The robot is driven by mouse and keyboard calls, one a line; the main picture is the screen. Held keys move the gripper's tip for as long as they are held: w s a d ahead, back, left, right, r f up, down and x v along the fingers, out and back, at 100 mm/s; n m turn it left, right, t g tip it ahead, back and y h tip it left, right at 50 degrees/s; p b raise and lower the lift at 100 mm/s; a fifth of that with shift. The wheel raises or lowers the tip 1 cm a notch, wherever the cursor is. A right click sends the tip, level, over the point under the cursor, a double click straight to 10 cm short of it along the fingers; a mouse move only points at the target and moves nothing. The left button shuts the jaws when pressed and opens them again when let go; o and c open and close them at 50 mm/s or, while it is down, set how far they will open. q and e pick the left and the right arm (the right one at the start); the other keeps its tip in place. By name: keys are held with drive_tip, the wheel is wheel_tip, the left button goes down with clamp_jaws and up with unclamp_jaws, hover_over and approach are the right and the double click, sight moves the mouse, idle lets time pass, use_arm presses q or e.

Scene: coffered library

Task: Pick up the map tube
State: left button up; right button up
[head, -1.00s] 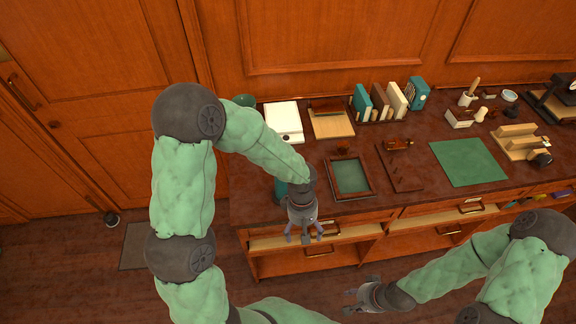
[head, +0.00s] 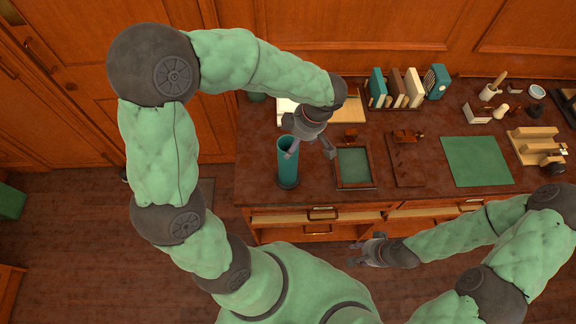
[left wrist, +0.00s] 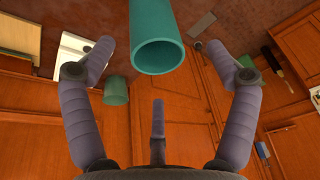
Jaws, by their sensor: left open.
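The map tube (head: 287,165) is a teal, hollow cylinder standing upright near the left end of the dark counter. In the left wrist view its open end (left wrist: 158,56) shows at the top centre, between and beyond the spread fingers. My left gripper (head: 311,148) is open and empty, close beside the tube's upper end; one finger overlaps the tube in the head view, and I cannot tell whether they touch. The left gripper also shows in the wrist view (left wrist: 158,85). My right gripper (head: 355,253) is open and empty in front of the counter, away from the tube.
A framed green tray (head: 354,168) lies just right of the tube. Books (head: 410,88) stand at the back, and a green mat (head: 477,161) lies further right. Another green cylinder (left wrist: 115,90) shows in the wrist view. Below the tray, a drawer (head: 322,214) projects slightly.

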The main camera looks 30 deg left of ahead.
sight(288, 145)
use_arm(q)
drive_tip(key=x, duration=0.5)
drive_tip(key=shift+w+a+f, duration=0.1)
drive_tip(key=shift+w+a, duration=0.2)
drive_tip(key=shift+a, duration=0.15)
drive_tip(key=shift+a+f, duration=0.1)
drive_tip(key=shift+f, duration=0.3)
drive_tip(key=c, duration=1.7)
drive_tip(key=shift+o, duration=0.2)
drive_tip(key=shift+r, duration=0.1)
